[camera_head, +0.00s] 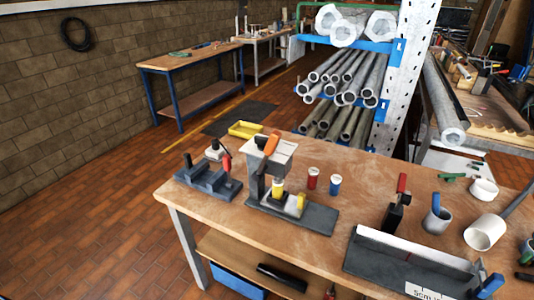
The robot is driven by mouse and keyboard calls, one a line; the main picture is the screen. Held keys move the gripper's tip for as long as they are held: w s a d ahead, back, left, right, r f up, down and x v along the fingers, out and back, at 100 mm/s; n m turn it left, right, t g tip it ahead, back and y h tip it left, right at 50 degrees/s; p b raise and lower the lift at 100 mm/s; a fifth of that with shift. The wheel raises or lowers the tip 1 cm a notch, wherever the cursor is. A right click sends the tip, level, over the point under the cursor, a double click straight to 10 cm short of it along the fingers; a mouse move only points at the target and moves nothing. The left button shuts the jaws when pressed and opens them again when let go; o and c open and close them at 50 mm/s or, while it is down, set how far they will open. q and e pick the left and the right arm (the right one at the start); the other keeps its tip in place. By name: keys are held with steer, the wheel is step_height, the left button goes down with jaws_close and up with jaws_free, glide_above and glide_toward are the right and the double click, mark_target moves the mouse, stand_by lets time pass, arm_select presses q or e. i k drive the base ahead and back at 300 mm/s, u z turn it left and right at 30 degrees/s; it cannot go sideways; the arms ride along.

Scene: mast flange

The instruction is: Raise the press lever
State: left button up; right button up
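The press (257,187) stands near the left part of the wooden workbench. It has a grey column and head on a dark base plate (318,218). A yellow-and-white part (278,187) shows below the head, and a yellow block (300,202) sits on the base. Neither of my grippers is in view, and nothing is touching the lever.
A dark vise-like fixture (205,184) stands left of the press. A red can (312,178) and a blue can (335,184) stand to its right. A pipe rack (405,75) rises behind.

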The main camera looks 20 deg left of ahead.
mark_target(275, 136)
steer(key=z, duration=1.5)
steer(key=k, duration=0.65)
steer(key=u, duration=0.6)
